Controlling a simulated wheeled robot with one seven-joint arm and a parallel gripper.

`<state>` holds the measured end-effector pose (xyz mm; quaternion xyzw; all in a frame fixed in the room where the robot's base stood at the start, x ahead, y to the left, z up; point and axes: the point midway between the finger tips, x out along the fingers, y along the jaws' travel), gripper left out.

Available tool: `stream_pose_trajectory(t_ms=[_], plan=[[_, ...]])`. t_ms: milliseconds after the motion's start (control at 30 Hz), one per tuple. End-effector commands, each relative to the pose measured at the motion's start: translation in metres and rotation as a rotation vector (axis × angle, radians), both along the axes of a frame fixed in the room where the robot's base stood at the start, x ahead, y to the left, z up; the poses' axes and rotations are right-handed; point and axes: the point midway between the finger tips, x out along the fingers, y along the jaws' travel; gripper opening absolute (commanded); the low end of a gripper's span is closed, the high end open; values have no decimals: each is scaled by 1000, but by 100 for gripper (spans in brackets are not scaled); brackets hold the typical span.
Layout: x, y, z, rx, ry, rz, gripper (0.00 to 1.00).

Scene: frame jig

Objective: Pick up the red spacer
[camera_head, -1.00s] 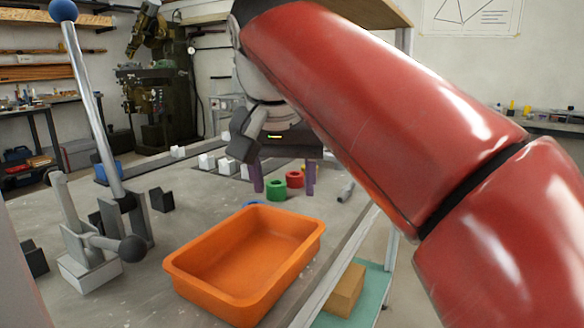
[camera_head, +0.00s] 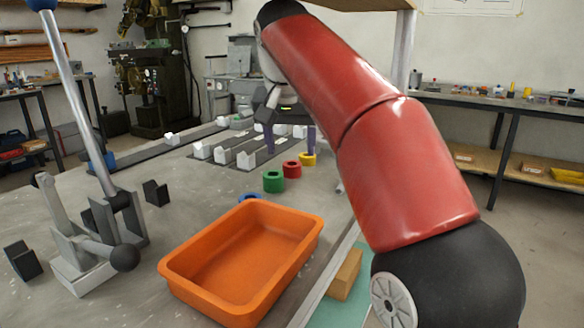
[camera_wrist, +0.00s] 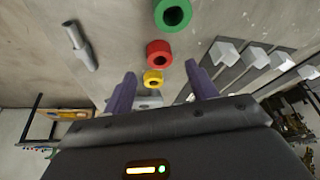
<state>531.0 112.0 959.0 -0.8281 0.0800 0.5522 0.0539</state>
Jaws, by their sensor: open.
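The red spacer (camera_head: 292,170) is a short ring with a hole, lying on the grey table between a green spacer (camera_head: 273,182) and a yellow spacer (camera_head: 308,159). In the wrist view the red spacer (camera_wrist: 158,52) lies beyond the fingertips, roughly centred between them, with the yellow one (camera_wrist: 153,78) nearer the gripper and the green one (camera_wrist: 173,14) farther. My gripper (camera_head: 290,150) has two purple fingers, spread apart and empty; in the wrist view the fingers (camera_wrist: 161,70) show on either side of the spacers, touching none that I can see.
An orange tray (camera_head: 178,268) stands in front. White blocks on grey strips (camera_head: 245,160) stand behind the spacers. A grey lever stand (camera_head: 122,215) is at left. A grey stepped pin (camera_wrist: 80,46) lies on the table. A wooden block (camera_head: 345,275) is at the table's right.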

Motion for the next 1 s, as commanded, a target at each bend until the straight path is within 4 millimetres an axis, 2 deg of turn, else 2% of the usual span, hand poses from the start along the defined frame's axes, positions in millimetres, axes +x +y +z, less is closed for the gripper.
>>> stream_pose_trajectory(t_ms=[100, 233, 567, 933, 1000], plan=[[6, -2, -22, -1, 4, -1, 57], [13, -3, -37, 0, 3, 0, 57], [16, -3, -42, 0, 2, 0, 57], [16, -3, -42, -1, 2, 0, 9], [16, -3, -42, 0, 1, 0, 9]])
